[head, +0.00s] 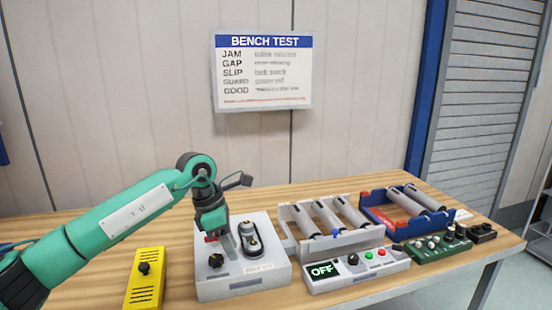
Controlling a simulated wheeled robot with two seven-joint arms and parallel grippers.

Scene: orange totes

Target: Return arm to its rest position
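My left arm, green with dark joints, reaches in from the left over the bench. My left gripper (222,242) points down at a light grey box (245,288) with a black knob (216,261) and a dark oval part with round pieces (250,240) on its top. The fingers are at or just above the box's top; I cannot tell whether they touch it. They are small and partly hidden by the wrist, so their opening is unclear. My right gripper is out of view.
A yellow box with a black knob (145,285) stands left of the grey box. To the right are a roller frame (290,222), a control panel reading OFF (362,274), a blue-and-red roller tray (376,217) and a green board (442,248). A sign (262,72) hangs behind.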

